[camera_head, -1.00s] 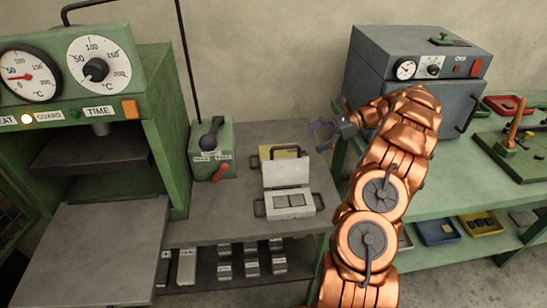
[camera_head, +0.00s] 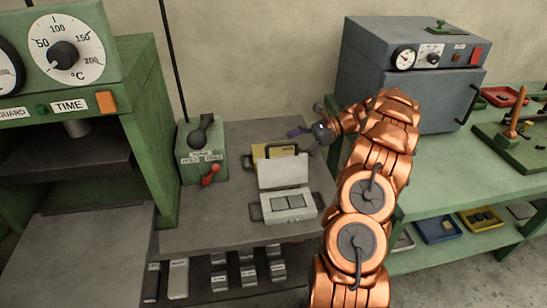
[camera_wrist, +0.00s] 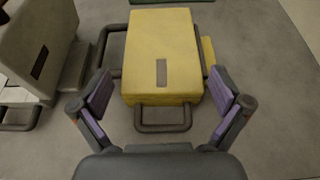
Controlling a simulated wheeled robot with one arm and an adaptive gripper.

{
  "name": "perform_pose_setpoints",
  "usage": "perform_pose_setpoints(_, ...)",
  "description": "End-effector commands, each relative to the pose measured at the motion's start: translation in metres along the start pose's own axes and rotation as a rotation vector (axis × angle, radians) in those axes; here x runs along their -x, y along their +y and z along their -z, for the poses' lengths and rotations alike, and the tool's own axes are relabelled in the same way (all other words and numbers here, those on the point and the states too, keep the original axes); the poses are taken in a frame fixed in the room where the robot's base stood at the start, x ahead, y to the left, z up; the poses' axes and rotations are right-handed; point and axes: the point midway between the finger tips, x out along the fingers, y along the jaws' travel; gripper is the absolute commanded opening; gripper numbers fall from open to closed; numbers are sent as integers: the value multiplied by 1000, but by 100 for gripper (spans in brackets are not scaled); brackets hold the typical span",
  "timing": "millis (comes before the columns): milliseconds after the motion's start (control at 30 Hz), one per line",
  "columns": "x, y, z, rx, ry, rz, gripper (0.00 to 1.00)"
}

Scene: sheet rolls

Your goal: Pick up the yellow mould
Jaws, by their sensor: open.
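The yellow mould (camera_wrist: 160,52) lies on the grey bench, centred ahead of my gripper in the wrist view. It is a block with a dark label and a dark loop handle on its near side. My gripper (camera_wrist: 163,98) is open, its purple-padded fingers spread to either side of the near handle, holding nothing. In the head view the mould (camera_head: 273,151) is mostly hidden behind the open lid of the grey mould (camera_head: 289,206). My gripper (camera_head: 304,141) is above and to the right of the yellow mould there.
The grey mould's raised lid (camera_wrist: 38,45) stands close on the left in the wrist view. A green control box (camera_head: 203,152) with levers is left of the moulds. A grey oven (camera_head: 410,75) stands at right. The bench's front area (camera_head: 200,225) is clear.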

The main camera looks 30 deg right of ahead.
Motion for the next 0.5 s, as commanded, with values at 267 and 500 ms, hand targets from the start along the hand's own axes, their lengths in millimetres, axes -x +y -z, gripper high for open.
perform_pose_setpoints(267, -26, 0, -2, -4, -3, -4, 100)
perform_pose_setpoints(500, -50, -1, -1, -2, -1, -1, 100)
